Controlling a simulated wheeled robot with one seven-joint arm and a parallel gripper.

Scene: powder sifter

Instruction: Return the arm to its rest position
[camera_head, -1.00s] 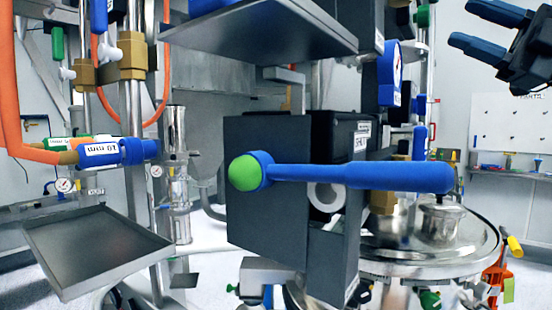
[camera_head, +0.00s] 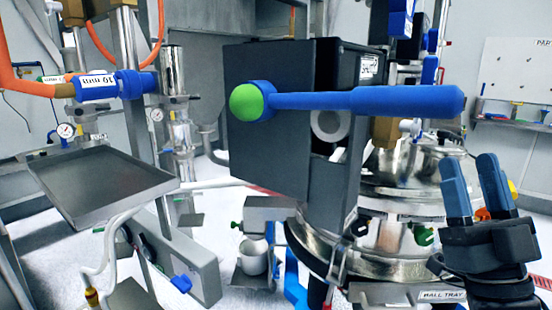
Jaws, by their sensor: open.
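My gripper (camera_head: 476,172) is at the lower right of the head view, its two blue fingers pointing up and spread apart with nothing between them. It appears in front of the round steel vessel (camera_head: 405,190). The blue lever handle (camera_head: 380,101) with a green round end cap (camera_head: 246,102) lies level across the front of the dark grey box (camera_head: 265,150). The fingers appear to the right of and below the free end of the lever, apart from it in the picture. Most of my arm is out of view.
A grey metal tray (camera_head: 105,190) stands out at the left, below a blue hose coupling (camera_head: 128,84) on an orange hose. A white cup (camera_head: 254,257) sits on a small shelf under the box. A wall board (camera_head: 515,85) hangs at the back right.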

